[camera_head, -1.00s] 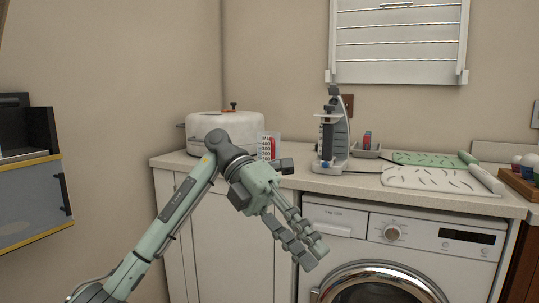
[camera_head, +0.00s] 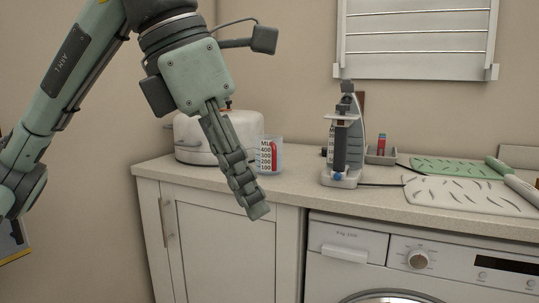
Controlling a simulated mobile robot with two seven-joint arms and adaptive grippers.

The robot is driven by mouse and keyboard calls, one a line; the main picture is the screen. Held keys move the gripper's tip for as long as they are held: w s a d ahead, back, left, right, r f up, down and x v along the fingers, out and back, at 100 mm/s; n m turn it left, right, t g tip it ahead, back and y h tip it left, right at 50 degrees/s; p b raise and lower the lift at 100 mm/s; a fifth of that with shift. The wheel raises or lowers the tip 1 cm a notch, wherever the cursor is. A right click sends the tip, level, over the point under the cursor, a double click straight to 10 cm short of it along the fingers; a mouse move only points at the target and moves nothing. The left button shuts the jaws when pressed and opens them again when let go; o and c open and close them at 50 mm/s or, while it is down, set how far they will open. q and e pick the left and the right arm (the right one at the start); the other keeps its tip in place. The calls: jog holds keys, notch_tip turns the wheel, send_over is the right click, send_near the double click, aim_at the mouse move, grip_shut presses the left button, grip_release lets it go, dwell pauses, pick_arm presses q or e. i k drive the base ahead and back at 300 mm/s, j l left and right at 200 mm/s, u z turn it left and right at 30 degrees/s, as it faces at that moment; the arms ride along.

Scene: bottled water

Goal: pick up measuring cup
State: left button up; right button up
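The measuring cup (camera_head: 274,154) is clear, with printed marks and red on its side. It stands upright on the counter, just right of the white round appliance. My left gripper (camera_head: 258,209) comes in from the upper left and points down in front of the counter. My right gripper is not in view.
The white appliance (camera_head: 188,140) stands left of the cup, partly behind my gripper. A grey dispenser-like device (camera_head: 342,150) stands to the right, with bare counter between it and the cup. A green mat (camera_head: 452,168) and white mat (camera_head: 462,194) lie further right.

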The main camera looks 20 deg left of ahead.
aim_at(268, 147)
jog(key=i+j, duration=0.3)
jog(key=i, duration=0.15)
jog(key=i+j, duration=0.25)
jog(key=i, duration=0.2)
jog(key=i+j, duration=0.3)
jog(key=i, duration=0.15)
